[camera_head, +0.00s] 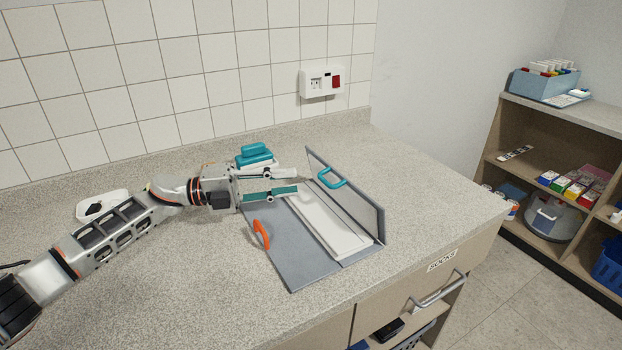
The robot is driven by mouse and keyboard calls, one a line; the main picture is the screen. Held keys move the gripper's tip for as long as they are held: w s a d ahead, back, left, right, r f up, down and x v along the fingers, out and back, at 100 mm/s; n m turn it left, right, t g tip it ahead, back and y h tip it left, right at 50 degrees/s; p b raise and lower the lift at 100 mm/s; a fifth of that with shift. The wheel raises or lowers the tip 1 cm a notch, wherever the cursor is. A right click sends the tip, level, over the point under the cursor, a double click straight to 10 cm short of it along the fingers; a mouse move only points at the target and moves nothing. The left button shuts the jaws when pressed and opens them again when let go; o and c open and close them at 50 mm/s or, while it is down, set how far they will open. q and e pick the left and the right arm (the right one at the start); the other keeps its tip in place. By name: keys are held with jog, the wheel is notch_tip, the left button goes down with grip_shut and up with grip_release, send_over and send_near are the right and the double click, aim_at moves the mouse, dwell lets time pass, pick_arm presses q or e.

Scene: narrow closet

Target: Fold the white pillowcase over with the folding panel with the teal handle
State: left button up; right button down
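The folding board lies on the counter. Its folding panel with the teal handle (362,205) stands raised, near upright, along the right side. The teal handle (332,178) sticks out from that panel's left face. The white pillowcase (335,230) lies flat in a narrow strip on the board, left of the raised panel. My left gripper (305,182) is over the board's far part, left of the teal handle. Its two fingers are apart and nothing shows between them. It hides part of the board and perhaps the pillowcase's far end. My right gripper is not in view.
The board's left panel (290,262) lies flat and has an orange handle (261,234). A white object (100,204) lies near my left arm. The tiled wall with a socket (322,82) bounds the back. The counter's right end is clear.

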pick_arm(q)
send_over(315, 206)
jog(key=shift+s+r, duration=0.1)
jog(key=shift+r, duration=0.1)
dwell(0.3)
grip_shut()
